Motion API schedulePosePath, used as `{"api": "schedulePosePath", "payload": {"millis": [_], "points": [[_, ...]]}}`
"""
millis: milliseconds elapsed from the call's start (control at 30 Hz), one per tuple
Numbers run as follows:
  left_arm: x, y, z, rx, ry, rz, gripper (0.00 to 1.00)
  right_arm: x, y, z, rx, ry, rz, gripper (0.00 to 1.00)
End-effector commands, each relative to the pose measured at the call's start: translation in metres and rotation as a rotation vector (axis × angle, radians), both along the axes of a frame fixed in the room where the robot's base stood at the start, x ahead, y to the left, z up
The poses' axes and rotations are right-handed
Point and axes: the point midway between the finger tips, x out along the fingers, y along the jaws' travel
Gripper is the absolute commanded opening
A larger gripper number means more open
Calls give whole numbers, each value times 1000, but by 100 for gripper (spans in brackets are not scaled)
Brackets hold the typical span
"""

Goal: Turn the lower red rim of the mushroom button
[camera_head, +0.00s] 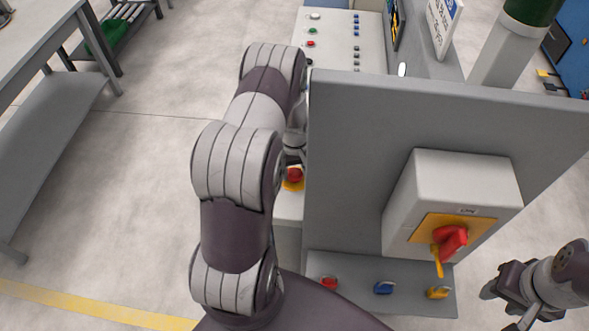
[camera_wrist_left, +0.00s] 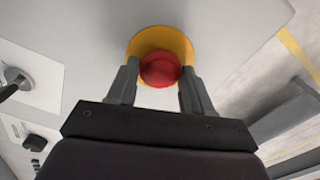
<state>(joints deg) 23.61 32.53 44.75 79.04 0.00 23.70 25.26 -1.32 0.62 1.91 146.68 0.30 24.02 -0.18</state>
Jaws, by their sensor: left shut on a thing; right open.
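The red mushroom button (camera_head: 294,175) sits on a yellow round plate (camera_head: 292,186) on the grey console, left of the upright grey panel. In the left wrist view the red button (camera_wrist_left: 160,69) lies between my left gripper's two fingers (camera_wrist_left: 158,84), in front of its yellow plate (camera_wrist_left: 150,38). My left gripper is shut on the button. In the head view its fingers are mostly hidden behind my arm and the panel edge. The lower rim cannot be told apart from the cap. My right gripper (camera_head: 507,307) is open and empty at the lower right.
A grey box with a red rotary switch (camera_head: 452,239) is mounted on the upright panel (camera_head: 350,160). A ledge below carries red, blue and yellow padlocks (camera_head: 384,288). Console buttons (camera_head: 312,30) stand behind. A table (camera_head: 50,150) is at left, with clear floor between.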

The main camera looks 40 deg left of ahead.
Motion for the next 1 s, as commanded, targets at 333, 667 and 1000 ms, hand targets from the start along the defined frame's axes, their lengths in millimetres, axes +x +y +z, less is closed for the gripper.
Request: {"api": "schedulePosePath", "payload": {"millis": [333,667,1000], "points": [[0,0,-1,-1,1,-250,20,0,0,-9,0,0,0,43],[0,0,0,0,0,-420,20,0,0,-13,0,0,0,43],[-1,-1,-1,-2,1,-472,20,0,0,-13,0,0,0,43]]}}
